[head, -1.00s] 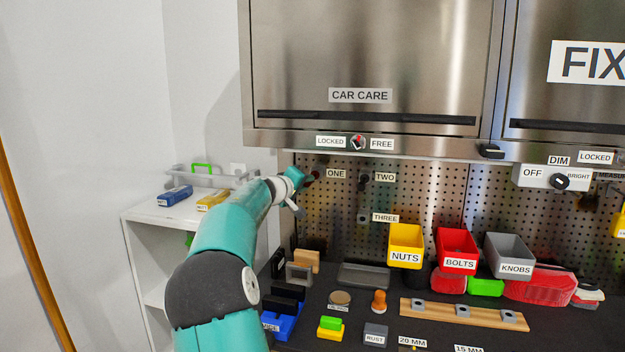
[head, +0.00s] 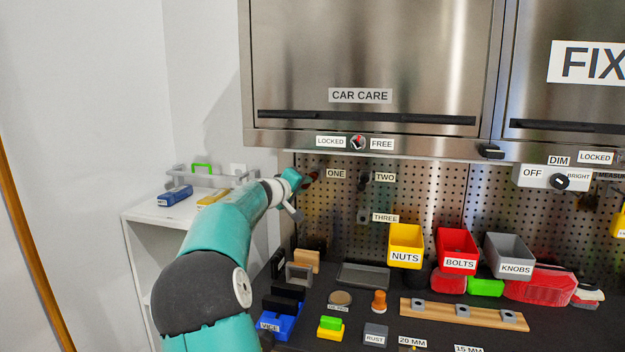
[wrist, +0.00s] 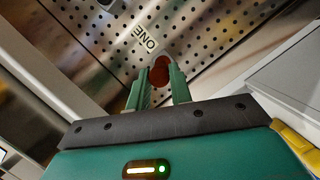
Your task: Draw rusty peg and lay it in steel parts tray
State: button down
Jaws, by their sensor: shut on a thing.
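The rusty peg (wrist: 161,71) is a red-brown round piece between the two green fingers of my gripper (wrist: 159,78) in the wrist view. The fingers are shut on it, in front of the pegboard beside the ONE label. In the head view my gripper (head: 301,181) is at the left end of the pegboard, and the peg (head: 312,177) shows as a small dark red spot at its tip. Whether the peg's far end is still in a hole is hidden. The steel parts tray (head: 363,276) is a shallow grey tray at the back of the dark bench.
NUTS (head: 406,246), BOLTS and KNOBS bins hang right of the tray. An orange-topped knob (head: 379,301) and a round tin stand in front of it. Grey and tan blocks stand left of it. The cabinet's lower edge (head: 370,146) overhangs above my gripper.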

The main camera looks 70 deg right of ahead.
jog(key=shift+s+a, duration=0.25)
jog(key=shift+a, duration=1)
